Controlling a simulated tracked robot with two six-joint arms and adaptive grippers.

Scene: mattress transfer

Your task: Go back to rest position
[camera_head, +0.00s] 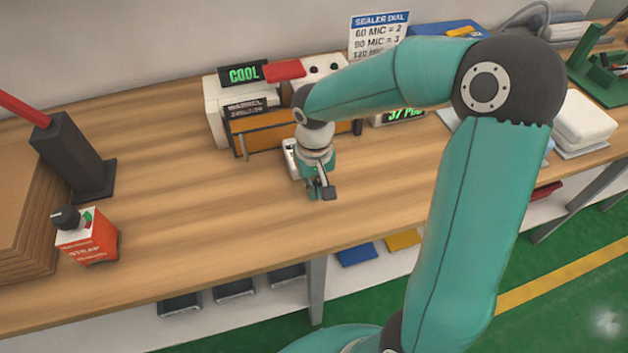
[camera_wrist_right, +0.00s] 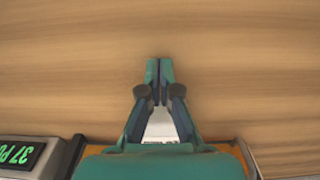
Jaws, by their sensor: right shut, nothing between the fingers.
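My right gripper (camera_head: 321,191) hangs over the wooden workbench (camera_head: 200,225), in front of the sealer machine (camera_head: 215,109) with its green COOL display. Its fingers are shut with nothing between them. In the right wrist view the two teal fingertips of the right gripper (camera_wrist_right: 159,70) meet over bare wood. My right arm reaches up and across from the lower right and hides part of the bench. My left gripper is not in view.
A red strap box (camera_head: 88,236), a dark holder (camera_head: 72,155) and stacked cardboard (camera_head: 25,215) stand at the left. A sign (camera_head: 378,35) stands behind. A scale display (camera_wrist_right: 17,154) lies near the gripper. White pads (camera_head: 583,120) are at the right. The front-middle bench is clear.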

